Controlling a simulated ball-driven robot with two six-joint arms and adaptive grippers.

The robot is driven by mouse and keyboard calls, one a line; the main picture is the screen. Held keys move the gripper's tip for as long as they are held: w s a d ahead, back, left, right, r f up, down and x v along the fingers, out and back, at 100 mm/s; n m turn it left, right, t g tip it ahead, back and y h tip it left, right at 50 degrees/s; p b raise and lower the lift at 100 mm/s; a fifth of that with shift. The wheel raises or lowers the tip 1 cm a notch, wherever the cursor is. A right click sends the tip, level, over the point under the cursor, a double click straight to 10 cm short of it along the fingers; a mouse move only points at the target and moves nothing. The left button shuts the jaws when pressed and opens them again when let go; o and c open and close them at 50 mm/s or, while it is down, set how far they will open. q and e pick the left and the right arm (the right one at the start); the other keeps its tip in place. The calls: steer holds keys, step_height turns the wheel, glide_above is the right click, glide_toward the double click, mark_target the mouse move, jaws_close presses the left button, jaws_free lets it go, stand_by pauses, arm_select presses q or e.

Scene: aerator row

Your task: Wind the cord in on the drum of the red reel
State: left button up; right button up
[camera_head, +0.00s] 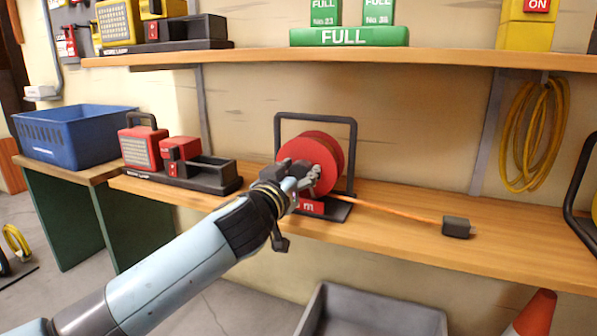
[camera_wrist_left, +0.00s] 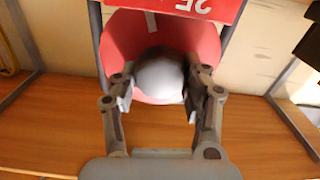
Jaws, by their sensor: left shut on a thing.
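The red reel (camera_head: 327,150) stands upright in a black frame on the wooden bench, with a red label at its foot. Its orange cord (camera_head: 385,212) runs out to the right along the bench to a dark plug block (camera_head: 457,227). My left gripper (camera_head: 311,174) is at the front face of the reel. In the left wrist view the left gripper (camera_wrist_left: 160,90) has its two fingers on either side of a pale round knob (camera_wrist_left: 160,78) in front of the red disc (camera_wrist_left: 125,40), shut on it. My right gripper is in neither view.
Left of the reel, a red work lamp (camera_head: 140,148) and a red battery (camera_head: 180,155) sit at a black tray. A blue crate (camera_head: 75,135) stands further left. A shelf (camera_head: 350,57) runs above. Yellow cord (camera_head: 535,135) hangs at right. A grey bin (camera_head: 375,312) is below.

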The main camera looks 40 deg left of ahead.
arm_select(q)
steer(key=m, duration=0.4)
steer(key=shift+m+p, duration=0.3)
steer(key=shift+p, duration=0.1)
steer(key=m+p, duration=0.1)
steer(key=m, duration=0.4)
steer(key=shift+d, duration=0.15)
steer(key=m+p, duration=0.1)
steer(key=m, duration=0.4)
steer(key=shift+f+m, duration=0.15)
steer(key=shift+m, duration=0.25)
steer(key=m+p, duration=0.1)
steer(key=m, duration=0.1)
steer(key=shift+m, duration=0.3)
steer(key=m, duration=0.2)
steer(key=shift+f+m, duration=0.15)
steer(key=shift+m, duration=0.65)
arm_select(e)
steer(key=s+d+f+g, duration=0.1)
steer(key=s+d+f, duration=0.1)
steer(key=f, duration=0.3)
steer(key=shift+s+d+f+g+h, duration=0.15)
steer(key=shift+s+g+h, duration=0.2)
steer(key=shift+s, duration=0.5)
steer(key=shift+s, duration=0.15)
